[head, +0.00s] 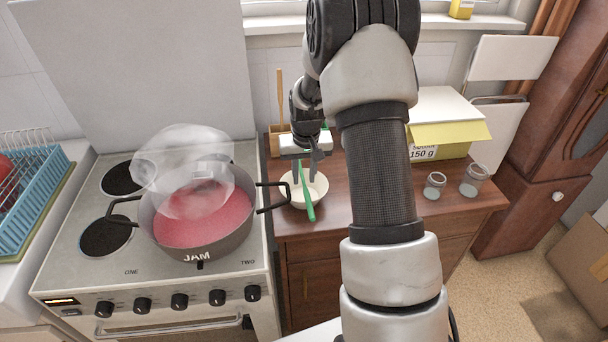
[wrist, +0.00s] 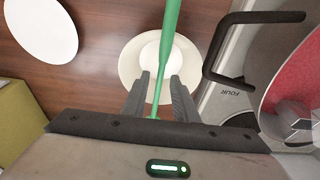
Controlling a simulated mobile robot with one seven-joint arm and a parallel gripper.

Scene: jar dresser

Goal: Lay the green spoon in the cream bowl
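The cream bowl (head: 318,188) stands on the brown dresser top, right of the stove. The green spoon (head: 308,207) lies across it, with its thick end sticking out past the front rim in the head view. In the wrist view the bowl (wrist: 130,72) lies beneath my fingers and the spoon (wrist: 168,40) runs between them. My gripper (head: 304,176) points down over the bowl. Its fingers (wrist: 160,76) are apart, with a gap visible on each side of the spoon.
A pot of red jam (head: 205,222) with steam above it sits on the stove; its handle (head: 271,197) reaches close to the bowl. A yellow box (head: 455,148) and two glass jars (head: 434,186) stand to the right. A white oval thing (wrist: 40,30) lies beside the bowl.

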